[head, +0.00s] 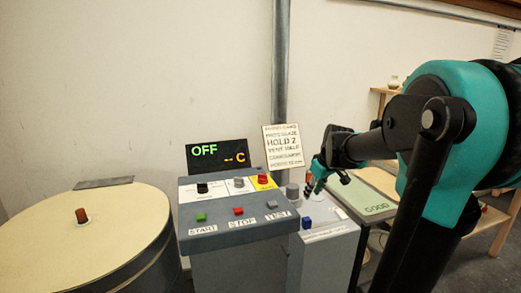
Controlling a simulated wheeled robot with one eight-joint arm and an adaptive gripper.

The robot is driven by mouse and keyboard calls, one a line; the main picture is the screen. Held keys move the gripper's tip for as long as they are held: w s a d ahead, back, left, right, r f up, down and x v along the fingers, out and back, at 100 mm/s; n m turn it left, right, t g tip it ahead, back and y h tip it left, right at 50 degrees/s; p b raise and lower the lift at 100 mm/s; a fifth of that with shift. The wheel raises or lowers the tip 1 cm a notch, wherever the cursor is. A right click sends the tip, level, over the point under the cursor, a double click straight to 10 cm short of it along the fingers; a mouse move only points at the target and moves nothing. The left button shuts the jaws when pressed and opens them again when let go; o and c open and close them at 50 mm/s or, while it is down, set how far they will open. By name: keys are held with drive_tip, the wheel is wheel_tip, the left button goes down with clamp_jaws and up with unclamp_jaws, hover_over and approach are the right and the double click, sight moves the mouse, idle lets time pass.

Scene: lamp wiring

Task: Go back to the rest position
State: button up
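My arm reaches in from the right side of the head view. My gripper (328,178) hangs at its end, over the back of a grey side box (325,242) and just right of the control panel (222,226). The fingers are small and dark in this view, and I cannot tell whether they are open or shut. I see nothing clearly held in them. Whether they touch anything on the box is unclear.
The panel has green, red and pale buttons marked START, STOP and TEST. A display (217,155) reads OFF and --C. A sign (283,146) stands beside a grey pipe (281,60). A round drum (75,235) is at left. A GOOD board (362,198) lies behind my arm.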

drive_tip(key=s+f+m+h, duration=0.1)
drive_tip(key=s+f+m, duration=0.2)
drive_tip(key=s+f, duration=0.5)
drive_tip(key=s+f+m, duration=0.3)
drive_tip(key=s+f, duration=0.5)
drive_tip(key=s, duration=0.6)
drive_tip(key=shift+f+h, duration=0.3)
drive_tip(key=shift+h, duration=0.1)
drive_tip(key=shift+d, duration=0.1)
